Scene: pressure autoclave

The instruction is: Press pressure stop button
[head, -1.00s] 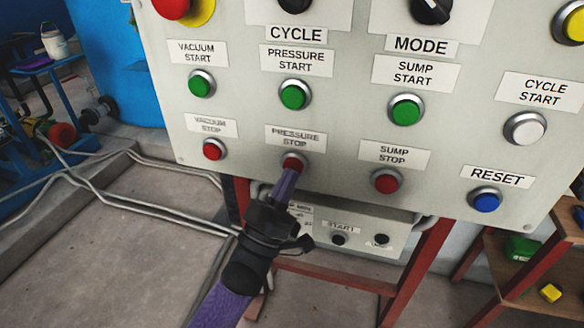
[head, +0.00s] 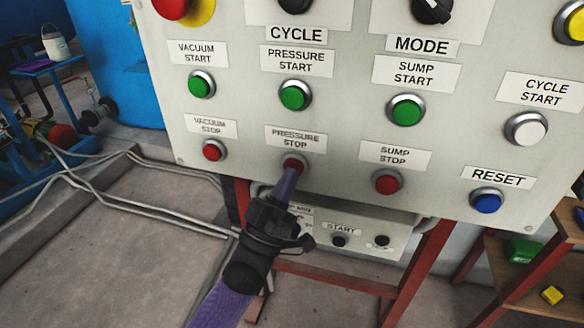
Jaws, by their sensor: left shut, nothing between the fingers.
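The pressure stop button (head: 294,162) is a red round button in a metal ring, under the label "PRESSURE STOP" (head: 295,138) on the light grey control panel (head: 340,120). My left gripper (head: 290,172) is shut and empty. Its fingertips are at the button from below and cover its lower part. I cannot tell whether they touch it or whether the button is pushed in. My right gripper is not in view.
The red vacuum stop button (head: 214,150) is to the left and the red sump stop button (head: 387,182) to the right. The green pressure start button (head: 295,95) is above. A smaller box (head: 350,232) sits below the panel on a red frame (head: 428,265).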

